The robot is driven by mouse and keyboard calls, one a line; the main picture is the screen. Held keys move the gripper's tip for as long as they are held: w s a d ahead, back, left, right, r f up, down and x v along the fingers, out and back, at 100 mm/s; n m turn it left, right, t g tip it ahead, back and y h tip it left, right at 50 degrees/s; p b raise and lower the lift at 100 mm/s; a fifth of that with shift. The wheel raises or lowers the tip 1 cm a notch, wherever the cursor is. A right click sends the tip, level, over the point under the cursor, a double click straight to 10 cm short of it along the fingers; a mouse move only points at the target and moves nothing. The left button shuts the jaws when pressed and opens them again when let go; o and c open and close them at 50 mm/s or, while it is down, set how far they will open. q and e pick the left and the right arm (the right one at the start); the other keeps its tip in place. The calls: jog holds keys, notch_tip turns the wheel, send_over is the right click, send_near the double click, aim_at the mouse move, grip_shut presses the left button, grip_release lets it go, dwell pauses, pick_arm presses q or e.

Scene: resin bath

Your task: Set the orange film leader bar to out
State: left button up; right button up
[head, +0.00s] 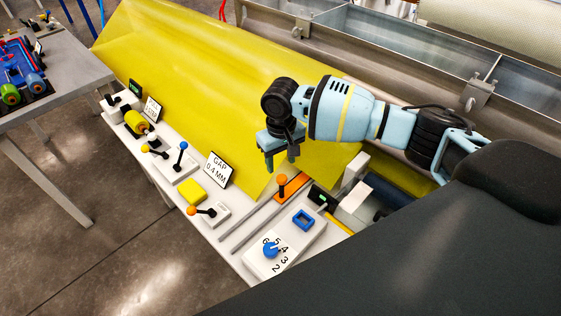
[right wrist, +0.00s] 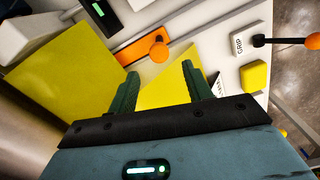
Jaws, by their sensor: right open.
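The orange film leader bar (head: 291,189) is a flat orange piece with an upright orange-topped knob, set on the white bench by two grey rails. It also shows in the right wrist view (right wrist: 131,51), with its round knob just beyond my fingertips. My right gripper (head: 281,163) is open and empty, above and behind the bar in the head view, apart from it. In the right wrist view its two green fingers (right wrist: 160,70) point toward the bar, with yellow film between them. My left gripper is not in view.
A yellow film sheet (head: 210,80) slopes behind the bench. A GAP sign (head: 218,169), a yellow block (head: 191,192), an orange-knobbed lever (head: 203,211), a blue numbered dial (head: 271,250) and a blue frame (head: 304,220) stand near the bar. A metal trough (head: 400,45) lies behind.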

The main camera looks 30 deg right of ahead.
aim_at(281, 176)
jog(key=shift+w+d, duration=0.1)
jog(key=shift+w, duration=0.05)
jog(key=shift+r, duration=0.1)
jog(key=shift+s+f, duration=0.2)
jog(key=shift+s, duration=0.05)
notch_tip(281, 176, down, 6)
jog(key=shift+r+b, duration=0.1)
jog(key=shift+b, duration=0.25)
jog(key=shift+f, duration=0.6)
jog(key=shift+w+f, duration=0.1)
jog(key=shift+f, duration=0.05)
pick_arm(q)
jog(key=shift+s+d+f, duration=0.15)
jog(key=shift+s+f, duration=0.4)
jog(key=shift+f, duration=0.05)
pick_arm(e)
grip_shut()
